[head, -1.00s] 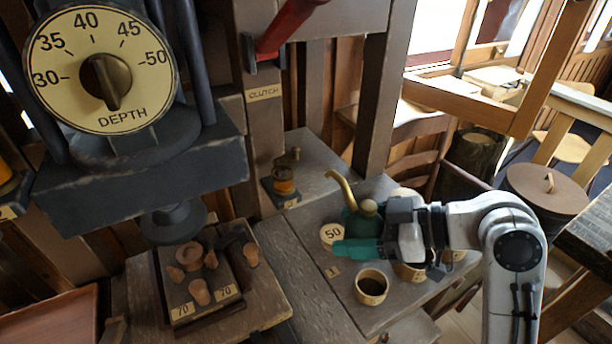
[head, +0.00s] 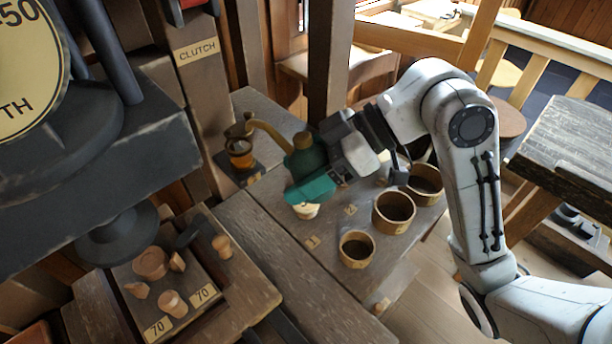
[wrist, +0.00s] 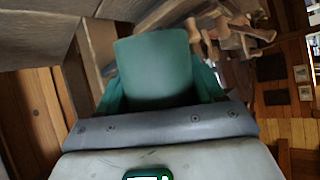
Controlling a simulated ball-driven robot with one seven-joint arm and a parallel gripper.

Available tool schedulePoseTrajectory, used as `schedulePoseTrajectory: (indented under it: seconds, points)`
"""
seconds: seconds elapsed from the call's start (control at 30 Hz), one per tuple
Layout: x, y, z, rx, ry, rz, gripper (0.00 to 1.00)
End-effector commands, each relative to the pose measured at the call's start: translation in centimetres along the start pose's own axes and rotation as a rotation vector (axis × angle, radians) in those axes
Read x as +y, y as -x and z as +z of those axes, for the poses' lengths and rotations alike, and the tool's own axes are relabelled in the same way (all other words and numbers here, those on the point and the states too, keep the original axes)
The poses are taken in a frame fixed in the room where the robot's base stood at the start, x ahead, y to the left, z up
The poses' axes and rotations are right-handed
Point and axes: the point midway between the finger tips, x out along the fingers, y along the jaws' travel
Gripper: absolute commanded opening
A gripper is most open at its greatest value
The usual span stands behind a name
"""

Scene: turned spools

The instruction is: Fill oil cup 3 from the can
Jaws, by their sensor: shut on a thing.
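The oil can (head: 308,157) has a dark green body, a brass cap and a long curved brass spout (head: 270,133). My gripper (head: 308,188), with teal fingers, is shut on the can and holds it above the bench. An amber oil cup (head: 240,152) with a brass top sits on a dark base at the back left of the bench. The spout tip is close to the cup's top; I cannot tell whether they touch. The cup's small label is unreadable.
Several round wooden tubs, one (head: 357,249) at the front, stand on the bench (head: 290,262) right of the can. A board (head: 190,262) with turned wooden pieces lies front left. A dark machine head (head: 110,165) overhangs at left.

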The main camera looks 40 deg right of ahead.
Motion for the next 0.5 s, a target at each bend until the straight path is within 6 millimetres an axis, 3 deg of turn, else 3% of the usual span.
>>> schedulePoseTrajectory:
  seconds: [0.5]
  points:
    - [0.3,-0.3,-0.7,-0.104,-0.045,-0.018,0.32]
